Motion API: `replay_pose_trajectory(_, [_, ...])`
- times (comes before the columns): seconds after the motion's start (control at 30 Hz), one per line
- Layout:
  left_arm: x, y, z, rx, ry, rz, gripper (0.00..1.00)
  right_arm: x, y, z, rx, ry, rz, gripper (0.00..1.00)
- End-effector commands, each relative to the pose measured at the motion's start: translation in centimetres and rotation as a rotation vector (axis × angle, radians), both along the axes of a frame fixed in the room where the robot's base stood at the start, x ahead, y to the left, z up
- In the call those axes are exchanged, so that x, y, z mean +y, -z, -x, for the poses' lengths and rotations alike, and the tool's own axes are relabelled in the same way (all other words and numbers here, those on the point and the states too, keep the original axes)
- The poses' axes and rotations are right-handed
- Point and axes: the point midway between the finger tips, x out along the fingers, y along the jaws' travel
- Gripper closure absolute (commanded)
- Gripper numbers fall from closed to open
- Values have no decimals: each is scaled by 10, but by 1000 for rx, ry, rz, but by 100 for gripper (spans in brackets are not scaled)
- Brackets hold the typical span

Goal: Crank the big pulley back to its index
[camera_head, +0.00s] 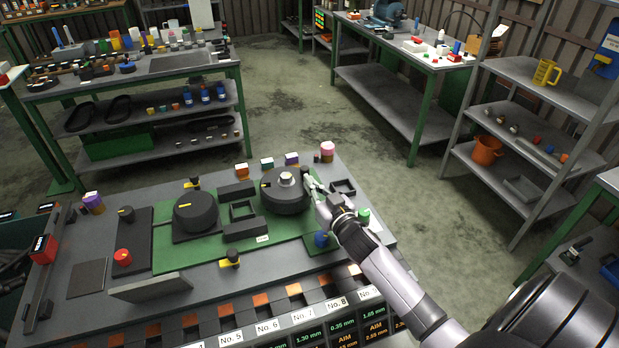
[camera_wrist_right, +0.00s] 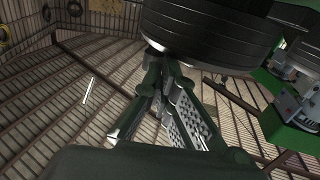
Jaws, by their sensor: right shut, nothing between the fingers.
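The big pulley (camera_head: 285,200), a wide dark disc with a silver hub and a small yellow mark on its left top edge, sits on the right part of the green plate (camera_head: 180,257). In the right wrist view its dark grooved side (camera_wrist_right: 210,35) fills the top. My right gripper (camera_head: 309,182) is at the pulley's right rim. Its fingers (camera_wrist_right: 165,118) are shut and empty, just below the rim in the wrist view; whether they touch it I cannot tell. I see no crank handle clearly. My left gripper is not in view.
Black blocks (camera_head: 245,229) and a square frame (camera_head: 243,210) lie between. Coloured small items stand along the back edge.

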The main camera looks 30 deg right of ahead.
Motion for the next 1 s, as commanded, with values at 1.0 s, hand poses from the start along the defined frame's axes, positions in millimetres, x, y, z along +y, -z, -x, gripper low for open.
replay_pose_trajectory(1.0, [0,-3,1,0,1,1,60,-7,1,-26,1,0,0,100])
